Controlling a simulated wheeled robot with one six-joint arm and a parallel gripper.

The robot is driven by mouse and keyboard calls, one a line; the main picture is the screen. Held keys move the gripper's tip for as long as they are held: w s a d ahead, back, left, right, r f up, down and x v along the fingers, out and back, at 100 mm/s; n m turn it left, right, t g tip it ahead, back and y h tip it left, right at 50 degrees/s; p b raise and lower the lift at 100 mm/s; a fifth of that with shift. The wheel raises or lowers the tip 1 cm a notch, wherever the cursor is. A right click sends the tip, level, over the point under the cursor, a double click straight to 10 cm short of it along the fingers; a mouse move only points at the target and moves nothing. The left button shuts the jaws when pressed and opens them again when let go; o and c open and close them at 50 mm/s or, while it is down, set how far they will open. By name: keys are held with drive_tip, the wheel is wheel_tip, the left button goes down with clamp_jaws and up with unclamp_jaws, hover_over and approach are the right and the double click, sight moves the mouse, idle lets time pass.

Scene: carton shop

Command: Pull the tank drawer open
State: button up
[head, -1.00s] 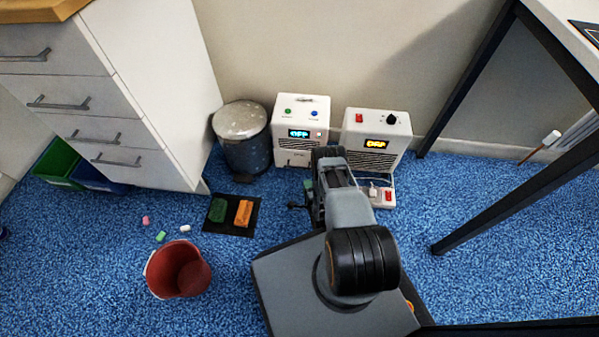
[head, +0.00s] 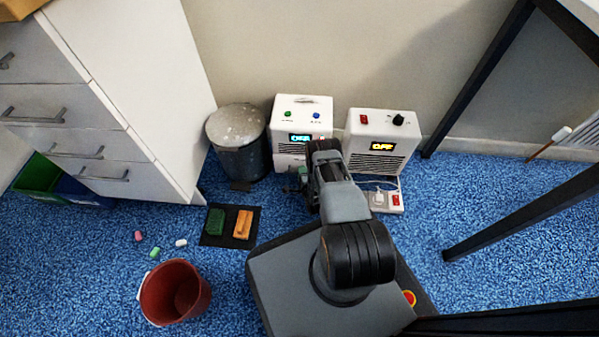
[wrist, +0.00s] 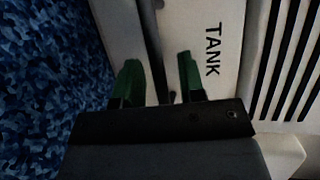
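The tank drawer (wrist: 228,20) shows in the wrist view as a pale front panel marked TANK. A dark bar (wrist: 152,35), seemingly its handle, runs along the panel. My gripper (wrist: 160,78) has two green fingertips, apart, one on each side of the bar. I cannot tell whether either finger touches it. In the head view, the drawer belongs to the white machine with green and blue buttons (head: 302,107). My gripper (head: 303,178) is low at that machine's front, and my arm hides part of it. The drawer looks shut.
A second white machine (head: 383,128) stands to the right, with a power strip (head: 384,202) in front. A pedal bin (head: 240,150) stands left. A black mat (head: 229,240) with green and orange blocks, a red bucket (head: 163,300) and a drawer cabinet (head: 150,90) are further left.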

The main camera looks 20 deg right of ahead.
drive_tip(key=shift+w+a, duration=0.15)
clamp_jaws()
idle(0.5)
